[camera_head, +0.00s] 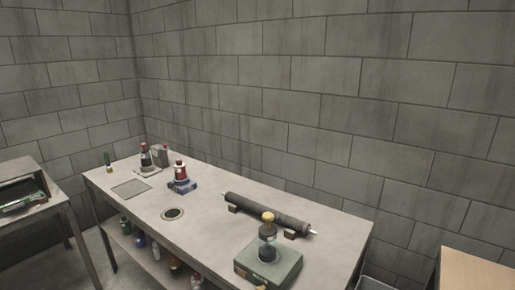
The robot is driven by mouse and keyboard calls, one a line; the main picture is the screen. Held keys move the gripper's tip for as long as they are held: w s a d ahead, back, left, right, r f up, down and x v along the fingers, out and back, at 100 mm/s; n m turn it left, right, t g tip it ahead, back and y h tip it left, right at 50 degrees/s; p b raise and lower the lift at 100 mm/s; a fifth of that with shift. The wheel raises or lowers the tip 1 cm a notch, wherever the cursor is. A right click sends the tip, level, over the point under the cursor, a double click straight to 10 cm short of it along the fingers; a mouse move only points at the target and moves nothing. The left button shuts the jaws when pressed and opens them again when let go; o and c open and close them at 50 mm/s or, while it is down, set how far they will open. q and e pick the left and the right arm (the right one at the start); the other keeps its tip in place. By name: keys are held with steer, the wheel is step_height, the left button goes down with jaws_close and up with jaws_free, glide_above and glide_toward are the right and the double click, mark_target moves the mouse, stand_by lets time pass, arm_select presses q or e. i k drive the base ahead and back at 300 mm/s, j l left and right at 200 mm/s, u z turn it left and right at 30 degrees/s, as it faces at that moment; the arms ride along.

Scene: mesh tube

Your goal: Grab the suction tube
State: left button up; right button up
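The suction tube looks to be the long dark cylinder (268,213) with light metallic ends. It lies on its side at the back right of the grey table (222,222), resting on small brown blocks. Neither of my grippers shows in the head view, and nothing touches the tube from my arms.
Bottles fill a lower shelf. A wooden surface (475,272) is at right.

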mark_target(267, 239)
steer(key=i+j, duration=0.15)
steer(key=j, duration=0.25)
steer(key=i+j, duration=0.1)
steer(key=j, duration=0.3)
steer(key=i+j, duration=0.15)
steer(key=j, duration=0.25)
steer(key=i+j+z, duration=0.1)
steer(key=j+z, duration=0.15)
steer(key=j, duration=0.15)
steer(key=i+j+z, duration=0.2)
steer(key=j, duration=0.2)
steer(key=k+z, duration=0.1)
steer(key=z, duration=1.2)
